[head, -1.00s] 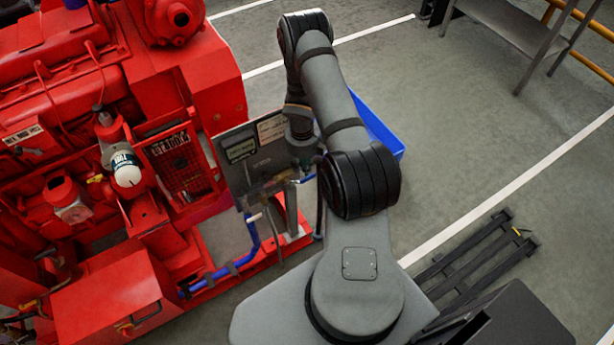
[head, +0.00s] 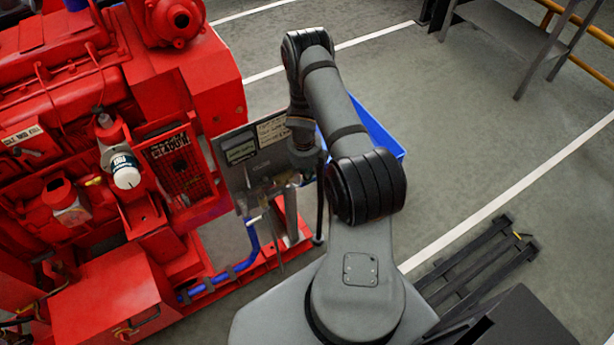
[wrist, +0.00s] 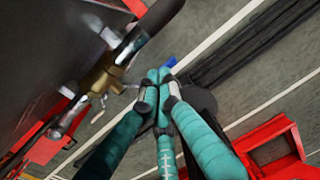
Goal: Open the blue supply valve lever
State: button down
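My gripper (wrist: 160,80) has teal fingers drawn close together, with their tips meeting in the wrist view. A small blue piece (wrist: 170,62) shows just past the fingertips. It may be the end of the blue lever, but I cannot tell whether the fingers touch or hold it. A brass valve body (wrist: 100,78) with metal pipework sits to the left of the fingers, apart from them. In the head view my gripper (head: 304,160) is low beside the grey instrument panel, and the lever is largely hidden there.
The grey panel (head: 255,150) stands close left of my gripper. The red pumpset (head: 110,120) fills the left side, with a blue pipe (head: 250,245) below the panel. A blue bin (head: 385,135) is behind my arm. Open floor (head: 490,130) lies right.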

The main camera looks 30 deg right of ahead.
jog(key=shift+s+f, duration=0.15)
jog(key=shift+f, duration=0.1)
notch_tip(320, 180, up, 14)
jog(key=p, duration=0.8)
jog(key=shift+r+p, duration=0.25)
jog(key=shift+p, duration=0.05)
jog(key=shift+d+f, duration=0.1)
jog(key=shift+f, duration=0.05)
